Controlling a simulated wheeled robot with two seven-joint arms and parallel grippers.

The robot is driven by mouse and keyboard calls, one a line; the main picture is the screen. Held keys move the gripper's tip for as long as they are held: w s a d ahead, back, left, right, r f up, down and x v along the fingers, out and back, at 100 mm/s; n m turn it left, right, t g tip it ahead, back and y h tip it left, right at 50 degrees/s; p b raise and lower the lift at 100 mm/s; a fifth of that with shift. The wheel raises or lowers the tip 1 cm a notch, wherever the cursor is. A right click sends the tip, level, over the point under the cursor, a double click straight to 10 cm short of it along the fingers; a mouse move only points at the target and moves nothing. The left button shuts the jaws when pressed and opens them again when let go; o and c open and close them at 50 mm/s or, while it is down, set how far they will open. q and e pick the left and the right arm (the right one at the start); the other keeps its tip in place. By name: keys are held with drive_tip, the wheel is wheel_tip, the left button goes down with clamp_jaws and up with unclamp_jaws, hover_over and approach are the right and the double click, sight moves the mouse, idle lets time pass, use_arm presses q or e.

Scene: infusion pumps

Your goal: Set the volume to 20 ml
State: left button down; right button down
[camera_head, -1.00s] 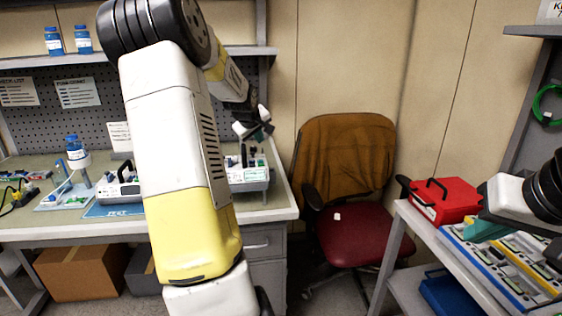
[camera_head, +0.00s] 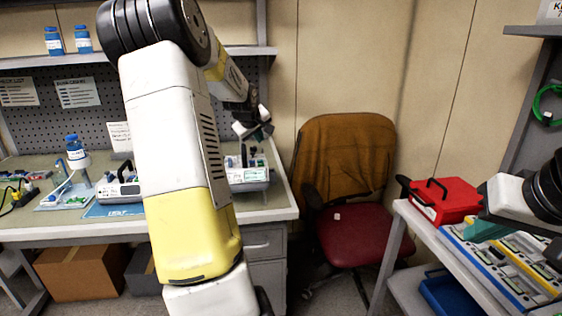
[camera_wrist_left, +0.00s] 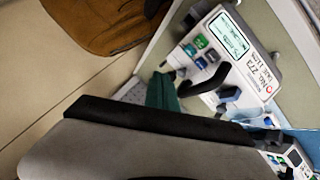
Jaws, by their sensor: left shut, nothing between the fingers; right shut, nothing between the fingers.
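A white infusion pump (camera_head: 250,176) stands at the right end of the workbench, partly hidden by my left arm in the head view. The screen digits are too small to read surely. My left gripper (camera_head: 261,130) is shut and empty above this pump; its teal finger (camera_wrist_left: 163,92) shows near the buttons, and I cannot tell if it touches. My right gripper (camera_head: 484,231) is shut and empty over the right-hand cart.
A second pump (camera_head: 118,188) stands left on the bench by a blue mat (camera_head: 110,211). A bottle on a stand (camera_head: 75,150) is further left. A red box (camera_head: 444,201) and trays (camera_head: 490,262) sit on the cart. A chair (camera_head: 352,235) stands between bench and cart.

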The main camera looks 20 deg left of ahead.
sight(260, 161)
use_arm(q)
drive_tip(key=shift+r, duration=0.15)
drive_tip(key=shift+r, duration=1.75)
drive_tip(key=shift+f, duration=4.4)
drive_tip(key=shift+f, duration=0.15)
drive_tip(key=shift+f, duration=0.3)
drive_tip(key=shift+f, duration=0.45)
drive_tip(key=shift+r, duration=0.9)
